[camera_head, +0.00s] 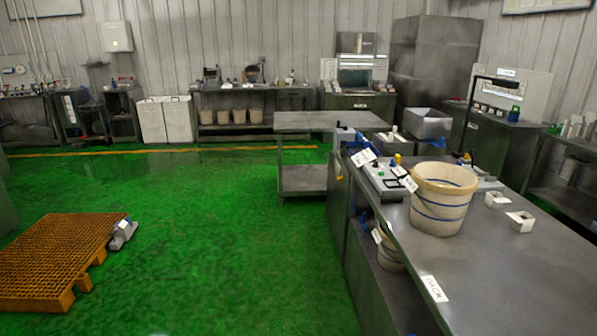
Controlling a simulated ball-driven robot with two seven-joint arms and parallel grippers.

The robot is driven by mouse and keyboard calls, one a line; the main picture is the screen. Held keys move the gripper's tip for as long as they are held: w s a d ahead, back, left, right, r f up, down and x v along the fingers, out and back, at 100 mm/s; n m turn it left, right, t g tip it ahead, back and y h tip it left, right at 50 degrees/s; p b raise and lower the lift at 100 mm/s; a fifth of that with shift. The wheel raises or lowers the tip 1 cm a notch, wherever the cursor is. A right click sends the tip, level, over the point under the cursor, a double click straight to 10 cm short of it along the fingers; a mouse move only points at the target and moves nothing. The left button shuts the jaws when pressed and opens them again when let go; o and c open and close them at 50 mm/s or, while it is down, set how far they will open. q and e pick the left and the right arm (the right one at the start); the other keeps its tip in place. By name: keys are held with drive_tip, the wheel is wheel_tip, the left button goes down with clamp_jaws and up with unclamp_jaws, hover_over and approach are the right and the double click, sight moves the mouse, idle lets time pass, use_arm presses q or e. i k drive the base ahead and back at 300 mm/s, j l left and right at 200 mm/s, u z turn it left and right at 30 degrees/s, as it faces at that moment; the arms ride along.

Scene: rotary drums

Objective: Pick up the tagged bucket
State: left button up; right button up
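A cream bucket (440,212) with blue bands stands upright on the grey metal table (500,270) at the right. A small white tag (409,183) shows at its left side; I cannot tell whether it hangs from the bucket or belongs to the equipment behind. A second bucket (390,254) sits on the shelf under the table, partly hidden by the table top. A white tag (376,236) shows at its left edge. Neither of my grippers is in view.
Small white square pieces (520,221) lie right of the table bucket. A "PACK" label (434,289) is at the near table edge. A grey cart (302,181) stands beyond. An orange pallet (55,262) lies at left. Green floor between is clear. Several buckets (239,116) stand at the back.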

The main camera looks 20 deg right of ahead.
sight(442, 193)
drive_tip(key=i+l+z, duration=0.1)
drive_tip(key=i+z, duration=0.4)
drive_tip(key=i, duration=0.3)
drive_tip(key=i+j+z, duration=0.2)
drive_tip(key=i+z, duration=0.3)
drive_tip(key=i, duration=0.3)
